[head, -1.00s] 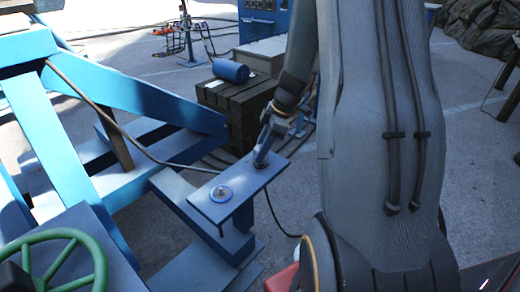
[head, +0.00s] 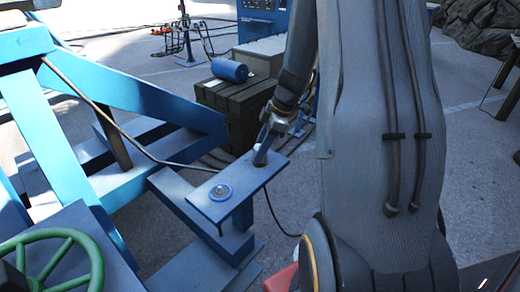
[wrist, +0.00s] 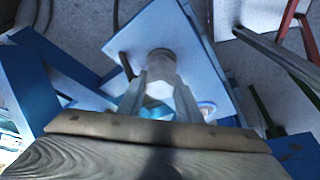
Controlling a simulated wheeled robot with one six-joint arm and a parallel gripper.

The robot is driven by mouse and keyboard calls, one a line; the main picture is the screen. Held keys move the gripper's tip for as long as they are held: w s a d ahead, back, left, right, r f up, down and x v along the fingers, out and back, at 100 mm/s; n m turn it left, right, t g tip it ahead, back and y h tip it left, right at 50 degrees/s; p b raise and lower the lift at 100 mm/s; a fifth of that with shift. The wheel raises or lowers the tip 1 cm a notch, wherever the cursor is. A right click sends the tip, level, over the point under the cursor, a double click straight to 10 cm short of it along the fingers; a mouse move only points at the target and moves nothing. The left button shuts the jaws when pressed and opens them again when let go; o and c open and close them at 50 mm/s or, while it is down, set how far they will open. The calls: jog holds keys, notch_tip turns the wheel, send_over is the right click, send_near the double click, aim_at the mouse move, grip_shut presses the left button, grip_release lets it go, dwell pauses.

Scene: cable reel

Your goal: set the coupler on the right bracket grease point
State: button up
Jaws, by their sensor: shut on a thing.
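The blue bracket plate (head: 205,207) sticks out from the blue frame in the head view. A round fitting with a blue ring (head: 221,192) sits on its near left part. My gripper (head: 264,144) is over the plate's far right end, pointing down. It is shut on the coupler (head: 260,159), a small dark piece whose lower end is at the plate's surface. In the wrist view the fingers (wrist: 160,92) close around the pale coupler (wrist: 159,62) above the plate (wrist: 208,60). The point under the coupler is hidden, so I cannot tell whether it is seated.
A green handwheel (head: 58,262) is at lower left. A brown hose (head: 135,140) runs along the blue frame (head: 150,100) towards the plate. Dark crates (head: 235,105) with a blue cylinder (head: 229,70) on top stand behind. Open pavement lies beyond.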

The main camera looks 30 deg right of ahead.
jog(key=o, duration=1.3)
jog(key=shift+r, duration=0.1)
